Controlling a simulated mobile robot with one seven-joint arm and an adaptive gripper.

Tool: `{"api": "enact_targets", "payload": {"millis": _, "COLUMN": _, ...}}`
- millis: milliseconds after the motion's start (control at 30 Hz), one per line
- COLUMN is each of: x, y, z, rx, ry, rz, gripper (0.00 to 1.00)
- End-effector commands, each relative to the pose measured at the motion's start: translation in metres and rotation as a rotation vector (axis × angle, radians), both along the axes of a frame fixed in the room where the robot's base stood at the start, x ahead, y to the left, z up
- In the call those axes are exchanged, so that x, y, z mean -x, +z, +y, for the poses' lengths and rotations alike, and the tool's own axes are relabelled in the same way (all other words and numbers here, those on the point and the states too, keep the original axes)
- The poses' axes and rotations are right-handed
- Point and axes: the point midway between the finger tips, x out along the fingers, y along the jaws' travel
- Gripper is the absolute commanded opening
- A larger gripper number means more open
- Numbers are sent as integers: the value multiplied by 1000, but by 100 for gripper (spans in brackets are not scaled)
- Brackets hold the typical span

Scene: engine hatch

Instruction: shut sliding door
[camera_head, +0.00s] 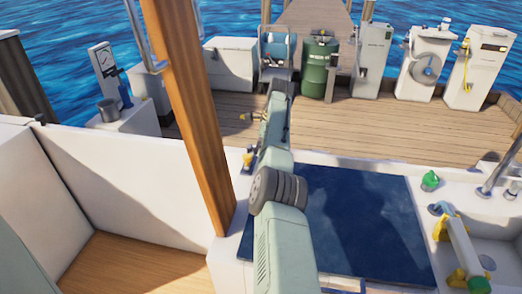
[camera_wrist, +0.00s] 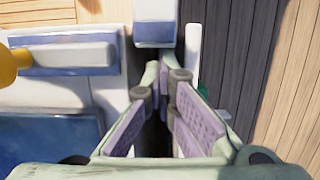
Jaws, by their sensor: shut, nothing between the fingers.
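I cannot tell for certain which part is the sliding door. A flat dark blue panel (camera_head: 365,215) lies in the white counter top beside my arm. Blue also shows at the lower left of the wrist view (camera_wrist: 45,145). A white wall panel (camera_head: 130,175) stands left of the wooden post. My gripper (camera_wrist: 160,72) is shut and empty in the wrist view, its fingertips over a dark gap beside a white block with a blue edge (camera_wrist: 155,22). Contact cannot be told. In the head view my arm reaches over the counter's far edge and hides the fingers.
A wooden post (camera_head: 195,115) rises left of my arm. A sink (camera_head: 490,262) with a tap and a green-capped bottle (camera_head: 430,180) is at right. Several machines and a green barrel (camera_head: 319,68) stand across the deck (camera_head: 380,130). The middle deck is mostly clear.

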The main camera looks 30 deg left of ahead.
Motion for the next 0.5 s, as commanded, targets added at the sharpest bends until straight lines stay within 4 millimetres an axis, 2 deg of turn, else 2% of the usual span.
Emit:
{"api": "enact_targets", "payload": {"millis": 333, "x": 1, "y": 1, "z": 1, "rx": -5, "ry": 4, "rz": 2, "gripper": 0}}
{"api": "enact_targets", "payload": {"millis": 500, "x": -10, "y": 5, "z": -18, "rx": -3, "ry": 0, "rz": 1, "gripper": 0}}
